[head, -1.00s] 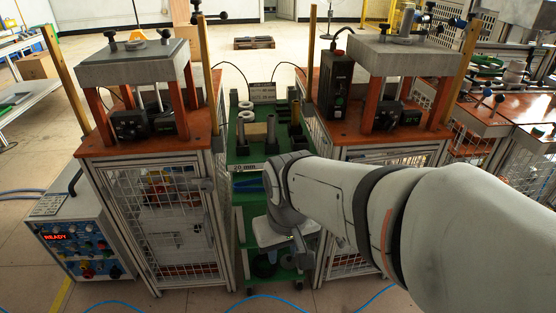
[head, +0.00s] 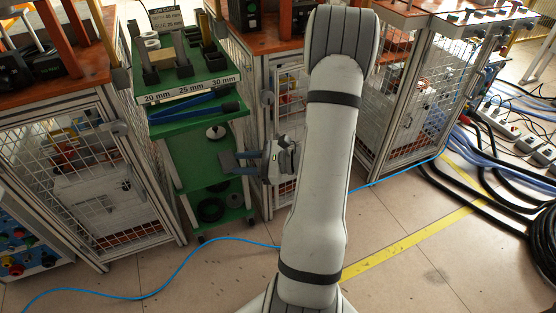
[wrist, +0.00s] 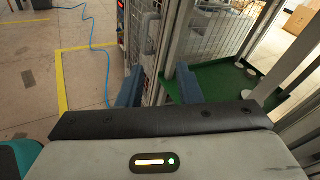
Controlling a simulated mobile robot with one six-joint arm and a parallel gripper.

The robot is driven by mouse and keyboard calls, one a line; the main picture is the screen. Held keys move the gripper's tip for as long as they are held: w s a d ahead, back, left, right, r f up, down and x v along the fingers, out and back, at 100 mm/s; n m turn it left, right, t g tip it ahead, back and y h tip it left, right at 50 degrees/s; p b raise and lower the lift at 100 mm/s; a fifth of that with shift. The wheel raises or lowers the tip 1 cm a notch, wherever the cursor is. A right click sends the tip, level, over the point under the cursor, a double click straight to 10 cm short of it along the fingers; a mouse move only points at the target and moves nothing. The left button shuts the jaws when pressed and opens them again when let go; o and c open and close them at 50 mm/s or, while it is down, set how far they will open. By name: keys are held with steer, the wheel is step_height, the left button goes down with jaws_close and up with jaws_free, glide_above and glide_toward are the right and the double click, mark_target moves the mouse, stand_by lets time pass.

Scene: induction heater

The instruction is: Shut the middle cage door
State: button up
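The middle cage (head: 285,95) has a mesh front in a metal frame, partly hidden behind my arm in the head view. A grey fitting (head: 267,98) sits on its left front edge. I cannot tell how far its door stands open. My gripper (head: 230,161) is low in front of the cage's left front corner, pointing left toward the green cart. In the wrist view my gripper (wrist: 158,88) is open, its two blue fingers apart. A metal-framed mesh edge (wrist: 152,78) shows between and beyond them; I cannot tell whether they touch it.
The green cart (head: 190,92) stands left of my gripper, close by; its shelf also shows in the wrist view (wrist: 215,82). The left cage (head: 85,185) and the right cage (head: 405,110) flank the area. A blue cable (head: 190,260) crosses the floor. Hoses and power strips lie at right.

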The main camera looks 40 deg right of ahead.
steer(key=s+d+f+m+t+h+b, duration=0.1)
steer(key=d+f+m+t+h, duration=0.2)
steer(key=d+f+m+h, duration=0.45)
steer(key=s+d+f+m+t+h+b, duration=0.1)
steer(key=d+f+m+t+h+b, duration=0.25)
steer(key=d, duration=0.75)
steer(key=shift+m, duration=0.3)
steer(key=w, duration=0.4)
steer(key=w+f, duration=0.1)
steer(key=w, duration=0.2)
steer(key=shift+a+f, duration=0.1)
steer(key=shift+a, duration=0.3)
steer(key=shift+c, duration=0.3)
jaws_close()
